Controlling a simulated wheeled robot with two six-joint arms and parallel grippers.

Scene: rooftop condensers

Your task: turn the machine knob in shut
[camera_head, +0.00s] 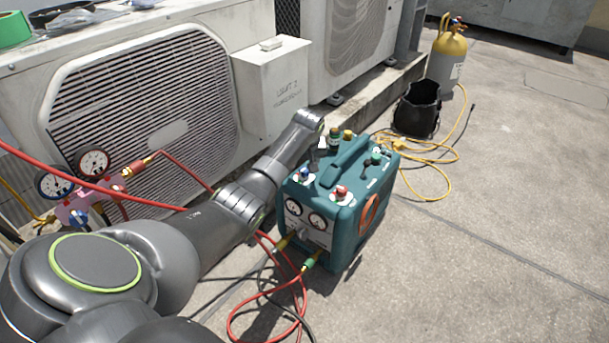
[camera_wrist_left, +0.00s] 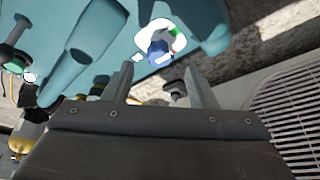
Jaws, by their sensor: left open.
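The teal machine (camera_head: 345,225) stands on the roof floor, with a carry handle, two gauges and several knobs on it. A blue knob (camera_head: 297,173) sits on a white label at its top left corner. A red knob (camera_head: 341,192) is at the front of the top. I cannot read which one is marked "in". My left gripper (camera_head: 314,163) is just beside the blue knob, pointing down. In the left wrist view its open fingers (camera_wrist_left: 160,76) are empty, and the blue knob (camera_wrist_left: 160,50) shows just beyond the tips, between them, apparently apart. My right gripper is out of view.
White condenser units (camera_head: 255,25) line the back left. Pink manifold gauges (camera_head: 75,205) are at the left, with red hoses (camera_head: 235,320) near the machine. A black bucket (camera_head: 417,110) and yellow-topped cylinder (camera_head: 447,60) stand behind. The floor at right is clear.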

